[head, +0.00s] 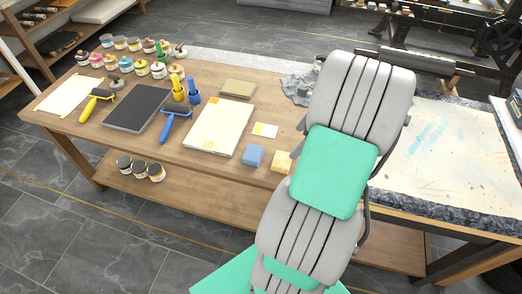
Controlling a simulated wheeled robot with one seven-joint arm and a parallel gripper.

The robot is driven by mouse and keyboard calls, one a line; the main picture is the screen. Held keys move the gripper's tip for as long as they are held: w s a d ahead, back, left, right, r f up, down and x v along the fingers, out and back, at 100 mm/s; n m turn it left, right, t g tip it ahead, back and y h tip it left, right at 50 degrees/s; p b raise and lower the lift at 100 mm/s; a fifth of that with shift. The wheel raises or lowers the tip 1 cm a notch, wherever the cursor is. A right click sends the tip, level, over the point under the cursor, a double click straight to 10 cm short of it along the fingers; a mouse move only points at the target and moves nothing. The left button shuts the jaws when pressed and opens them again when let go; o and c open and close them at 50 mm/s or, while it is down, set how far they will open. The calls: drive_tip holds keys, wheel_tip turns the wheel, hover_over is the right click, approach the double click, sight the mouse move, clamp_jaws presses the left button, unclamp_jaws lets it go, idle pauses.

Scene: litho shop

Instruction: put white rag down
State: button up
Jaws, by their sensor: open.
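A crumpled pale grey cloth (297,88), perhaps the white rag, lies on the wooden table (232,75) near its back right part. My arm partly covers its right side. My gripper is not visible; my large grey and green arm stands in front of the right part of the table and hides what is behind it. I cannot tell how far the gripper is from the cloth.
Ink jars (141,67) crowd the back left. A yellow roller (93,103), dark slab (136,108), blue roller (172,125), pale board (219,127), blue sponge (254,156) and yellow sponge (281,161) lie forward. A paint-stained surface (450,150) adjoins at right.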

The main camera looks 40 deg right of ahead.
drive_tip(key=w+a+r+n+h, duration=0.15)
drive_tip(key=a+r+n, duration=0.25)
drive_tip(key=a+n, duration=0.5)
drive_tip(key=w+a+r+n, duration=0.35)
drive_tip(key=a+n, duration=0.25)
drive_tip(key=a, duration=0.4)
drive_tip(key=s+a+r+n+h, duration=0.1)
drive_tip(key=s+a+r+n, duration=0.1)
drive_tip(key=s+a+n, duration=0.4)
drive_tip(key=a+n, duration=0.5)
drive_tip(key=n, duration=0.2)
drive_tip(key=shift+s+r, duration=0.2)
drive_tip(key=shift+a, duration=0.1)
drive_tip(key=shift+c, duration=0.4)
